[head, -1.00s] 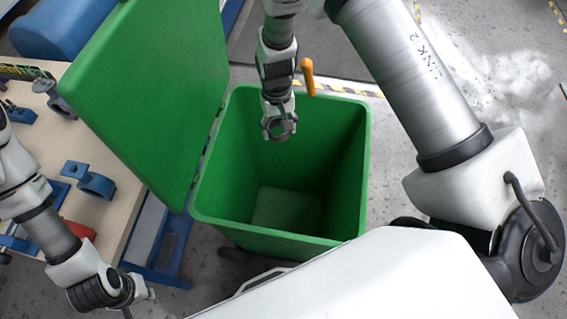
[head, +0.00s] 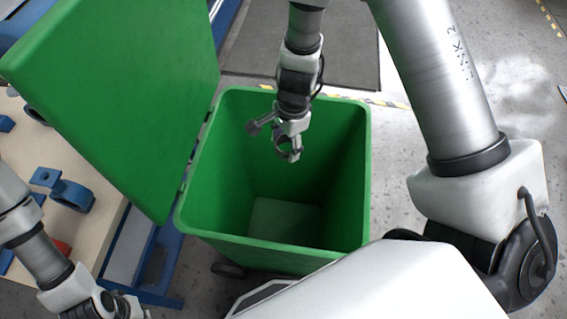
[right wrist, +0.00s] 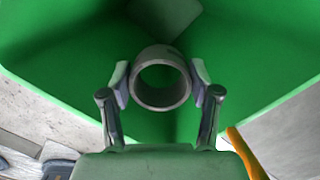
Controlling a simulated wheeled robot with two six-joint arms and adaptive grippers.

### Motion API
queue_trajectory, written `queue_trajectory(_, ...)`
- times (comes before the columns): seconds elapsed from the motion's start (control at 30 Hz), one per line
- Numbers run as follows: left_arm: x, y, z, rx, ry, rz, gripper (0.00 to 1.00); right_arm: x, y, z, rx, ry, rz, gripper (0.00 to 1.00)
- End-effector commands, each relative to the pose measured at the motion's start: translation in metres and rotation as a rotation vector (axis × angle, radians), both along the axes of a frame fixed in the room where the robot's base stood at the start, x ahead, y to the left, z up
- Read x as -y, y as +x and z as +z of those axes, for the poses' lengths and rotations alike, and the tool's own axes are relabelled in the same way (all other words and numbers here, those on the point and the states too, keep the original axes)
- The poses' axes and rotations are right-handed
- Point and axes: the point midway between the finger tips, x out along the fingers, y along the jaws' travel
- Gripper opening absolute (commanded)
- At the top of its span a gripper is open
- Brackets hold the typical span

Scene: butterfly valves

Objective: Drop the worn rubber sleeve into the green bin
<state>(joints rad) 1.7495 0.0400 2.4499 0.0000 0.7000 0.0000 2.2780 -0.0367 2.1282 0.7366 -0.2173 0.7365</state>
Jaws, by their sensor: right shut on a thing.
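The worn rubber sleeve is a short grey ring (right wrist: 161,78), held between the two fingertips of my right gripper (head: 287,146). It also shows below the fingers in the head view (head: 289,148). The right gripper points down over the open mouth of the green bin (head: 345,215), within its rim as seen from the head. In the right wrist view the bin walls (right wrist: 240,45) surround the sleeve, and the bin floor shows beyond. My left gripper (head: 115,306) is at the lower left, cut by the frame edge, and its jaws are unclear.
The green lid (head: 125,95) stands open on the bin's left side. A workbench (head: 105,215) at the left holds a blue clamp-like part (head: 65,190). An orange object (right wrist: 245,152) shows beside the bin in the right wrist view. The bin interior looks empty.

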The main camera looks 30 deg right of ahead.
Motion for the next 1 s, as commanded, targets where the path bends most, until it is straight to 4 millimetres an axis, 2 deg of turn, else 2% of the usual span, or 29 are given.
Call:
queue_trajectory(0.03,0.0,0.0,-0.005,0.0,0.0,0.0,0.0,0.0,0.0,-0.005,0.001,0.0,0.001,0.28)
queue_trajectory(0.27,0.0,0.0,-0.002,0.001,0.0,0.0,0.0,0.0,0.0,-0.003,0.0,0.0,0.002,0.28)
queue_trajectory(0.3,0.0,0.0,-0.002,0.001,0.0,0.0,0.0,0.0,0.0,-0.003,0.0,0.0,0.002,0.76)
queue_trajectory(0.33,0.0,0.0,-0.002,0.001,0.0,0.0,0.0,0.0,0.0,-0.003,0.0,0.0,0.002,0.86)
queue_trajectory(0.37,0.0,0.0,-0.002,0.001,0.0,0.0,0.0,0.0,0.0,-0.003,0.0,0.0,0.002,0.91)
queue_trajectory(0.67,0.0,0.0,-0.003,0.001,0.0,0.0,0.0,0.0,0.0,-0.002,0.0,0.0,0.003,0.91)
queue_trajectory(0.77,0.0,0.0,-0.002,0.001,0.0,0.0,0.0,0.0,0.001,0.004,0.002,0.001,0.003,0.91)
queue_trajectory(0.87,0.0,0.0,-0.002,0.001,0.0,0.0,0.0,0.002,0.002,0.019,0.006,0.002,0.004,0.91)
queue_trajectory(1.0,0.0,0.0,-0.002,0.0,0.0,0.0,0.0,0.006,0.003,0.054,0.008,0.002,0.003,0.91)
